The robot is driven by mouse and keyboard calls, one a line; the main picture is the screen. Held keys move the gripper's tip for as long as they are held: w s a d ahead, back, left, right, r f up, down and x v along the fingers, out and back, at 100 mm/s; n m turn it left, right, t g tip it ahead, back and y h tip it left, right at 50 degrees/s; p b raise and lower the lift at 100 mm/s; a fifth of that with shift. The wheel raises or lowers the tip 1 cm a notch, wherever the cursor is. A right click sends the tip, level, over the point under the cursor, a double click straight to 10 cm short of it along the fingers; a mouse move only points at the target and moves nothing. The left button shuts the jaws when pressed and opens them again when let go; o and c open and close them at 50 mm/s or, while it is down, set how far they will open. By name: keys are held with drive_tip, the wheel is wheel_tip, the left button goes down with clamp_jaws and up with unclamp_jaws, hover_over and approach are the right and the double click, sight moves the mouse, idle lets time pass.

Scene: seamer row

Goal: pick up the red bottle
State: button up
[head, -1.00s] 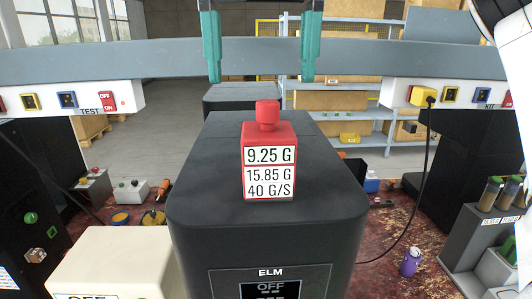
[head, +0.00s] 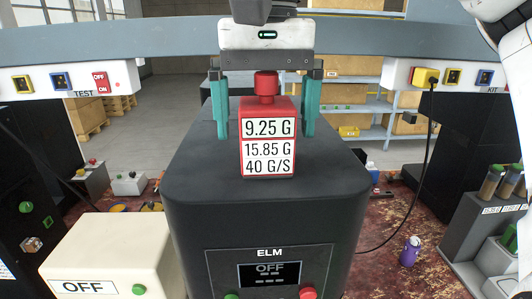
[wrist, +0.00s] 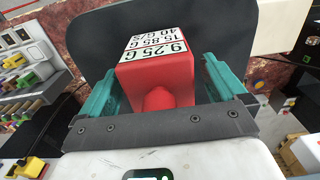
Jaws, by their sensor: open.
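The red bottle (head: 267,143) stands upright on top of the black ELM machine (head: 200,165), with a white label reading 9.25 G, 15.85 G and 40 G/S facing me. My gripper (head: 265,125) is open above it, with one teal finger on each side of the bottle. In the wrist view the red bottle (wrist: 157,82) lies between the two teal fingers of my gripper (wrist: 160,90), its cap pointing toward the palm. Gaps show between the fingers and the bottle.
A cream box marked OFF (head: 110,245) stands at the lower left. A grey beam (head: 400,38) with switch panels crosses behind. A purple can (head: 410,251) stands on the red floor at right. The machine top around the bottle is clear.

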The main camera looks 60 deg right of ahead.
drive_tip(key=c, duration=1.1)
drive_tip(key=shift+r, duration=0.1)
drive_tip(key=shift+c, duration=0.2)
